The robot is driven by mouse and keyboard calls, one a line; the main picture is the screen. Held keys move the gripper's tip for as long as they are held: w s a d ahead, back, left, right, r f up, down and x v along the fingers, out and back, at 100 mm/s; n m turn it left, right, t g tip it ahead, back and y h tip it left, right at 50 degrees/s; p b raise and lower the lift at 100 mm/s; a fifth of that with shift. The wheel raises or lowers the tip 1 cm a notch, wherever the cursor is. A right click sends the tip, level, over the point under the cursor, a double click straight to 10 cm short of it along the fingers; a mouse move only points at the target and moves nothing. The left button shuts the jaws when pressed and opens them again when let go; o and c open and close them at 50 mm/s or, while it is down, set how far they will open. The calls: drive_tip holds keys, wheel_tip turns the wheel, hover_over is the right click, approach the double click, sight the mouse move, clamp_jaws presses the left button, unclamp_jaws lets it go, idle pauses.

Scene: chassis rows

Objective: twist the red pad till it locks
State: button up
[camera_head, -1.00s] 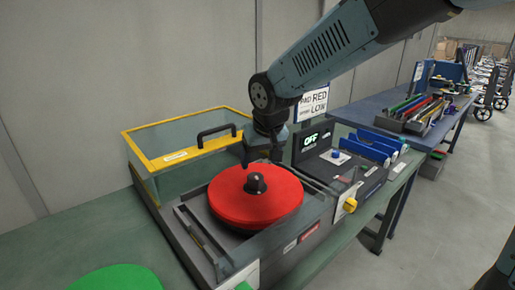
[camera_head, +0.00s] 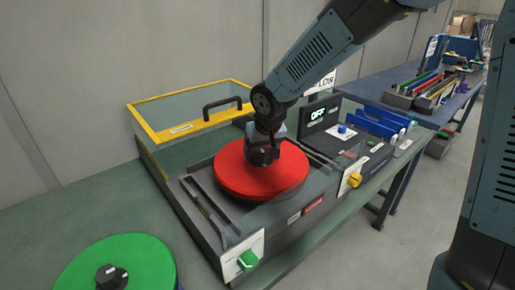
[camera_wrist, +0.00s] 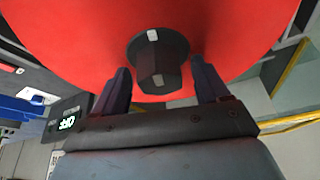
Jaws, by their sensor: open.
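The red pad (camera_head: 236,176) is a round disc lying flat in the grey machine bed. In the wrist view the red pad (camera_wrist: 60,38) fills the upper part, with its dark faceted knob (camera_wrist: 158,65) at the middle. My gripper (camera_wrist: 163,88) is open, with one finger on each side of the knob and a visible gap to it on both sides. In the head view my gripper (camera_head: 264,152) is over the pad's centre and hides the knob there.
A yellow-framed clear cover (camera_head: 190,128) with a black handle stands open behind the pad. A control box with an OFF display (camera_head: 318,114) is at the right. A green pad (camera_head: 138,262) lies at the front left. A green knob (camera_head: 247,260) and yellow knob (camera_head: 354,180) are on the machine's front.

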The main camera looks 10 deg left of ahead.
drive_tip(key=shift+c, duration=0.4)
clamp_jaws()
idle(0.9)
